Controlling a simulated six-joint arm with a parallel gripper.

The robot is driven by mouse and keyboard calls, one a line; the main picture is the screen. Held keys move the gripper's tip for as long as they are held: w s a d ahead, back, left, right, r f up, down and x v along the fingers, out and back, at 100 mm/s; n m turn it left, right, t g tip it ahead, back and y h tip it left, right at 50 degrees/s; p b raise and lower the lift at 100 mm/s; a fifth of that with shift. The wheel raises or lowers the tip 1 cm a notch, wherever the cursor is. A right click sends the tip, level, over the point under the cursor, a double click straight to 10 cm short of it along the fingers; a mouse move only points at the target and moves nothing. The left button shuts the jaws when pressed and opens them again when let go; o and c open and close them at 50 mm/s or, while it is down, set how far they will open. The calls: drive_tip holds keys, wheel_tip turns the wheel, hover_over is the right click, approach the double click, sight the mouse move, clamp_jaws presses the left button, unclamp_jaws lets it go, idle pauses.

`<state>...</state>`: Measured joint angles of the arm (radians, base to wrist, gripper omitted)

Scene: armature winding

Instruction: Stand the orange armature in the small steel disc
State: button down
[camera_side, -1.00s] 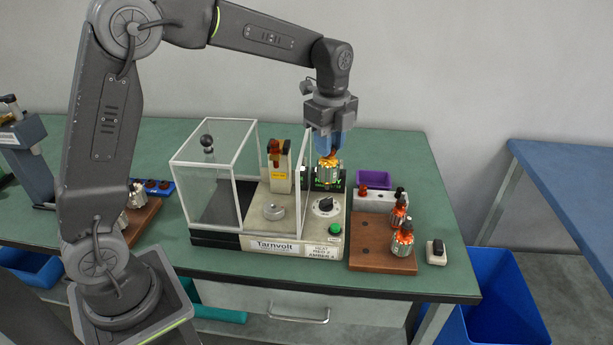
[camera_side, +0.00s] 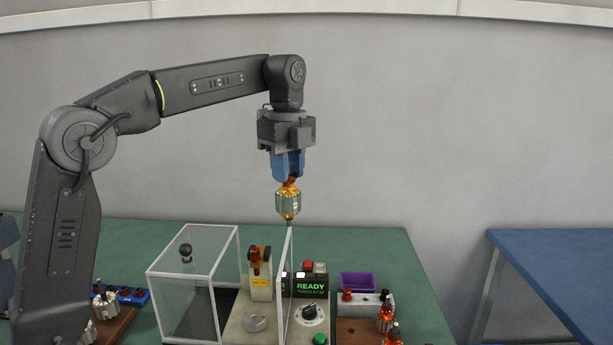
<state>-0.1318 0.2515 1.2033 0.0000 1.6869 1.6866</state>
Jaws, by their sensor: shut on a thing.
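My gripper (camera_side: 288,180) has blue jaws shut on the top end of an armature (camera_side: 288,203). This armature has a silver core, yellow-orange windings and a thin shaft pointing down. It hangs upright in the air, above the clear guard panel of the winding machine (camera_side: 235,335). The small steel disc (camera_side: 257,320) lies on the machine's pale deck, lower and to the left of the armature. Nothing stands in the disc.
A clear guard box (camera_side: 180,290) stands left of the disc, and a post with a yellow label (camera_side: 261,285) behind it. A READY display (camera_side: 311,286) and a black knob (camera_side: 309,314) are on the right. Orange-wound armatures (camera_side: 386,318) stand on a brown board.

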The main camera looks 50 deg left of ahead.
drive_tip(key=s+a, duration=0.6)
wheel_tip(320, 180, down, 23)
drive_tip(key=shift+s+d+r, duration=0.15)
drive_tip(key=shift+f, duration=1.4)
idle(0.5)
drive_tip(key=c, duration=0.8)
unclamp_jaws()
drive_tip(key=shift+r, duration=0.1)
drive_tip(key=shift+r, duration=2.15)
